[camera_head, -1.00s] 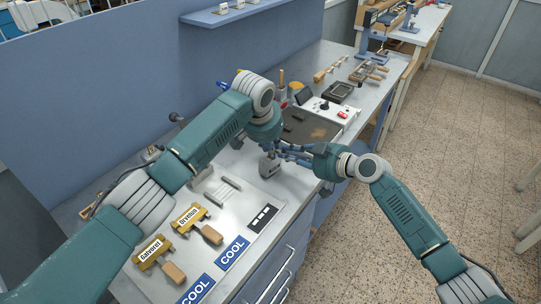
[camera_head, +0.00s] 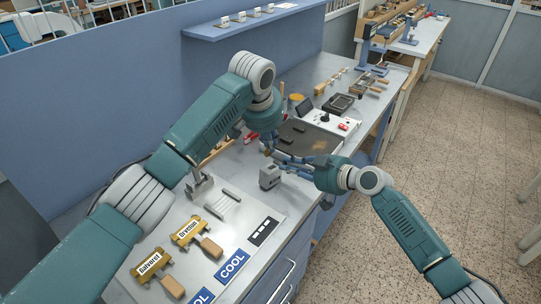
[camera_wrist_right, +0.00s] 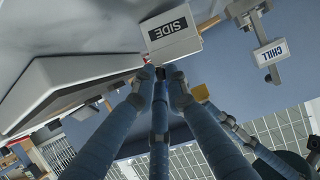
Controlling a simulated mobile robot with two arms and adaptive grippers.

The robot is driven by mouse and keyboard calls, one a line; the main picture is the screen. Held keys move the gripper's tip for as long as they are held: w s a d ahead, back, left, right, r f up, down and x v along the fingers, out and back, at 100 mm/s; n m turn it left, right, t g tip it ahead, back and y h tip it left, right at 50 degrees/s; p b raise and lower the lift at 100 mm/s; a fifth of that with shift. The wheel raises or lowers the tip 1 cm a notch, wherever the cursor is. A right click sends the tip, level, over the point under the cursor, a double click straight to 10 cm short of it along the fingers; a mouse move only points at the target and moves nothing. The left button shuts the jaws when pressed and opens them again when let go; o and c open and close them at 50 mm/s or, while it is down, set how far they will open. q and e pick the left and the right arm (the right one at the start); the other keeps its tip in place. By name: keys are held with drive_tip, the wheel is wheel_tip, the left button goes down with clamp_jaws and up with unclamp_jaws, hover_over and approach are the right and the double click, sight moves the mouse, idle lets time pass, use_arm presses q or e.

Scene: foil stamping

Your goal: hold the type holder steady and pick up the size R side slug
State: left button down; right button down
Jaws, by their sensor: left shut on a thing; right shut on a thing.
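My right gripper (camera_head: 279,160) is just above and behind a small grey block (camera_head: 270,178) on the bench. In the right wrist view its blue fingers (camera_wrist_right: 161,73) are closed together on a small dark piece, the side slug, mostly hidden by the fingertips. Close beyond the tips is a pale block marked SIDE (camera_wrist_right: 170,32). My left gripper (camera_head: 267,147) is close by, behind the block, shut on the type holder. Only a small brass-coloured part (camera_wrist_right: 200,92) shows beside its fingers; the rest is hidden.
Two brass holders (camera_head: 186,232) with wooden handles lie front left, by blue COOL labels (camera_head: 231,264). A dark plate (camera_head: 305,138) and white control box (camera_head: 333,123) lie behind the grippers. A CHILL label (camera_wrist_right: 273,52) shows in the wrist view.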

use_arm(q)
drive_tip(key=shift+d+r, duration=0.1)
drive_tip(key=shift+r, duration=1.3)
use_arm(e)
drive_tip(key=shift+r, duration=0.1)
drive_tip(key=c, duration=1.7)
unclamp_jaws()
drive_tip(key=shift+a, duration=0.1)
drive_tip(key=shift+o, duration=0.2)
